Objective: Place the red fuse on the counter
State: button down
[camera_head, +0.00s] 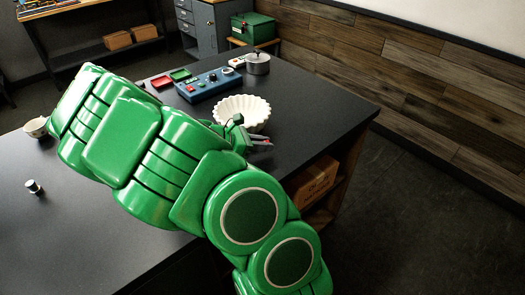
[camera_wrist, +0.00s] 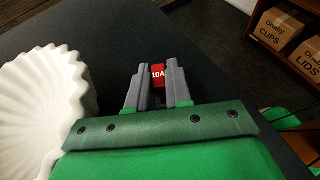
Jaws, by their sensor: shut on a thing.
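My gripper (camera_head: 262,143) is above the dark counter (camera_head: 320,100), beside the white fluted filter basket or bowl (camera_head: 242,110). In the wrist view, my gripper (camera_wrist: 158,85) is shut on the red fuse (camera_wrist: 158,74), which is marked 10A and shows between the grey fingertips. The counter (camera_wrist: 110,30) lies beyond the fuse. I cannot tell whether the fuse touches it. In the head view, the fuse is too small to make out clearly.
The white fluted bowl (camera_wrist: 45,100) is close on the left in the wrist view. Cartons (camera_head: 313,180) sit on a shelf below. The counter's right part is clear.

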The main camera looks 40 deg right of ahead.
jog(key=shift+f, duration=1.6)
jog(key=c, duration=1)
grip_release()
jog(key=shift+f, duration=0.15)
jog(key=shift+c, duration=0.2)
jog(key=shift+w+a+r, duration=0.15)
jog(key=shift+r, duration=0.1)
jog(key=v, duration=1.1)
jog(key=shift+w+a, duration=0.15)
jog(key=shift+a, duration=0.15)
